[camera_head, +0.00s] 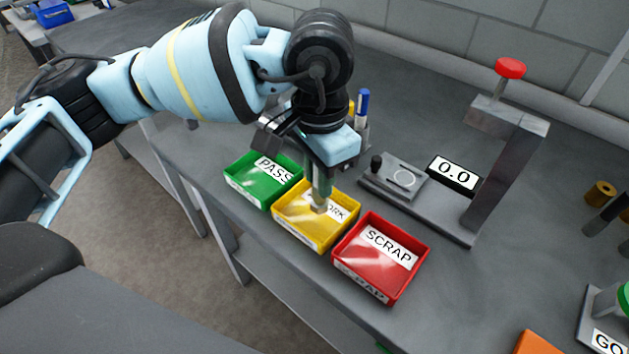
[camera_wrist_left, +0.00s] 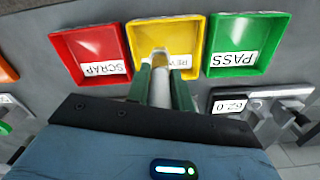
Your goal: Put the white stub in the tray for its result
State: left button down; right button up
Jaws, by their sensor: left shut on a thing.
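The white stub (camera_wrist_left: 160,90) is a pale upright cylinder between the green fingers of my left gripper (camera_wrist_left: 161,88), which is shut on it. In the head view my left gripper (camera_head: 320,183) points down over the yellow tray (camera_head: 290,230), labelled REWORK, and the stub's grey lower end (camera_head: 319,204) shows below the fingers. I cannot tell whether that end touches the tray floor. The stub and fingers partly cover the label. The green PASS tray (camera_head: 240,187) is to the left and the red SCRAP tray (camera_head: 362,258) to the right. Both look empty. My right gripper is out of view.
A grey press stand (camera_head: 500,150) with a red knob stands behind the trays, with a display (camera_head: 455,174) reading 0.0. Blue-capped markers (camera_head: 362,110) stand behind my gripper. An orange block (camera_head: 536,343) and a GO fixture (camera_head: 606,310) are at right.

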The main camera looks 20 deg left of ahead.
aim_at(315, 185)
pick_arm(q)
jog(key=shift+w+a, duration=0.35)
jog(key=shift+a, duration=0.05)
notch_tip(315, 185, down, 3)
jog(key=shift+a+f+p, duration=0.1)
jog(key=shift+a+p, duration=0.05)
jog(key=shift+p, duration=0.25)
jog(key=shift+f, duration=0.2)
jog(key=shift+f, duration=0.1)
jog(key=shift+f, duration=0.15)
jog(key=c, duration=1.2)
grip_release()
jog(key=shift+c, duration=0.2)
jog(key=shift+r, duration=0.2)
